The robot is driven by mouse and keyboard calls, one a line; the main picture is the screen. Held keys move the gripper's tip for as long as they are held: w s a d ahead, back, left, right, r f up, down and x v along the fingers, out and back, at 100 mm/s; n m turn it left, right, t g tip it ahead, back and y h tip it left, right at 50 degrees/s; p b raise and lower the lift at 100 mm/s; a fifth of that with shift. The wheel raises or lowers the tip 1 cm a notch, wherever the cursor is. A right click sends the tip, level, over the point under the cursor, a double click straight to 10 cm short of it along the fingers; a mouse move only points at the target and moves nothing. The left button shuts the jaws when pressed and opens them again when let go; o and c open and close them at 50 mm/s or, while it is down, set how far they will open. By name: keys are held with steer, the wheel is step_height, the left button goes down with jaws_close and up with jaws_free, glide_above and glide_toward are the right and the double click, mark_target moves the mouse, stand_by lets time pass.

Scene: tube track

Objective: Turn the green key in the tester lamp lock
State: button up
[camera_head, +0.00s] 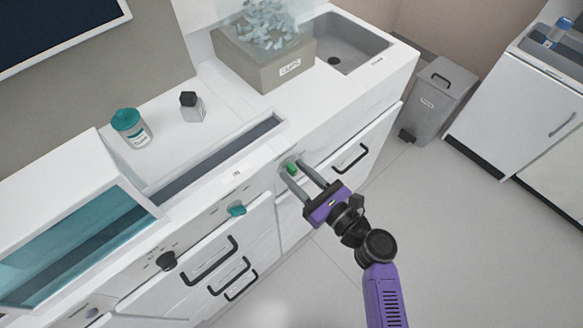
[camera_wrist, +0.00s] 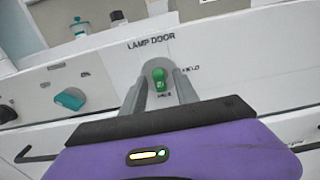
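The green key (camera_head: 292,168) sits in the lock on the white cabinet front. In the wrist view the green key (camera_wrist: 159,80) stands in a round grey lock plate (camera_wrist: 157,65) under the label "LAMP DOOR". Smaller labels beside and below it seem to read "HELD" and "FREE". My gripper (camera_head: 299,171) points at the lock, its two grey fingers on either side of the key. In the wrist view the fingers of my gripper (camera_wrist: 160,88) are apart, with gaps seeming to show beside the key. The lower part of the key is partly hard to make out.
A teal knob (camera_head: 237,210) and a black knob (camera_head: 166,261) are on the same front, to the left. Black drawer handles (camera_head: 350,158) stick out below. A grey box (camera_head: 264,65), a teal-lidded jar (camera_head: 130,127) and a sink (camera_head: 345,45) are on top. Open floor lies right.

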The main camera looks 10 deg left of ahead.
steer(key=shift+c, duration=0.5)
jaws_close()
